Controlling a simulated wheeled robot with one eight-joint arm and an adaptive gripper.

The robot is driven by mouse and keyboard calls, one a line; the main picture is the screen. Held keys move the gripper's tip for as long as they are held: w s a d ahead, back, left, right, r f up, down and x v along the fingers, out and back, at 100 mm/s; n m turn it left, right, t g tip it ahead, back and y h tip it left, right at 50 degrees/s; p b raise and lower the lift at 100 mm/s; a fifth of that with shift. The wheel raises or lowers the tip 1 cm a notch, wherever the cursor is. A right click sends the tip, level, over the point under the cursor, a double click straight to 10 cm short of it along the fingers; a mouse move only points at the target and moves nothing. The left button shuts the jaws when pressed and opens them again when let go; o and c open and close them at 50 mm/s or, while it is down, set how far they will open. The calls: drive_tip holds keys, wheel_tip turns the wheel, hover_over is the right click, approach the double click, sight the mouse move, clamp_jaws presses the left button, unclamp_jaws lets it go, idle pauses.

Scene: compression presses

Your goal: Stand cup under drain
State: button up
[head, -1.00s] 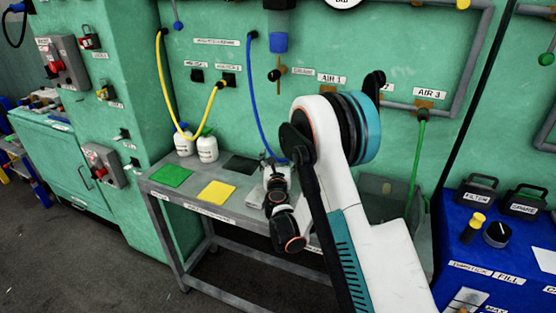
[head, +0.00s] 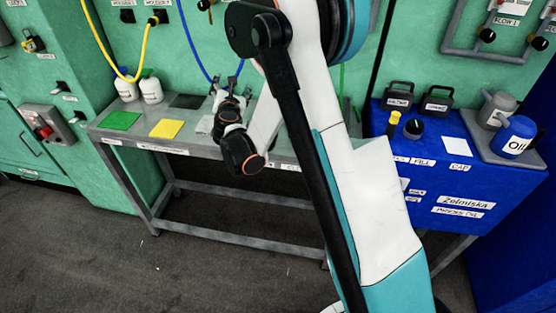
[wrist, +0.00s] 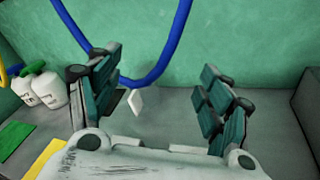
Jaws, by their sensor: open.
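I cannot make out a cup for certain in either view. No drain can be picked out for certain now. A blue hose (head: 194,45) comes down the green wall behind my gripper; in the wrist view the blue hose (wrist: 181,35) loops low between and behind the fingers. My gripper (head: 228,86) is over the grey bench; in the wrist view its fingers (wrist: 160,88) are wide apart with nothing between them. A small white piece (wrist: 137,102) shows beyond the left finger; I cannot tell what it is.
The grey bench (head: 93,131) holds a green pad (head: 120,120), a yellow pad (head: 166,129), a dark pad (head: 187,101) and two white bottles (head: 151,90). A blue cabinet (head: 420,175) at right carries black cases, a grey jug (head: 496,109) and an oil container (head: 513,136).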

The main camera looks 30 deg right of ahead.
drive_tip(key=s+d+r+m+g, duration=0.25)
drive_tip(key=s+r+m, duration=0.35)
drive_tip(key=s, duration=0.4)
drive_tip(key=s+d+r+m+g, duration=0.2)
drive_tip(key=s+r+m+g, duration=0.1)
drive_tip(key=s+m, duration=0.6)
drive_tip(key=s+a+f+m+g+y, duration=0.1)
drive_tip(key=s+m, duration=0.3)
drive_tip(key=s, duration=0.4)
drive_tip(key=s+a+f+m+g+y, duration=0.1)
drive_tip(key=s+a+m+y, duration=0.2)
drive_tip(key=s, duration=0.5)
drive_tip(key=s+a+f+m+g+y, duration=0.1)
drive_tip(key=s+a+f+m, duration=0.1)
drive_tip(key=s+m, duration=0.3)
drive_tip(key=s+a, duration=0.1)
drive_tip(key=s, duration=0.2)
drive_tip(key=shift+s+y, duration=0.4)
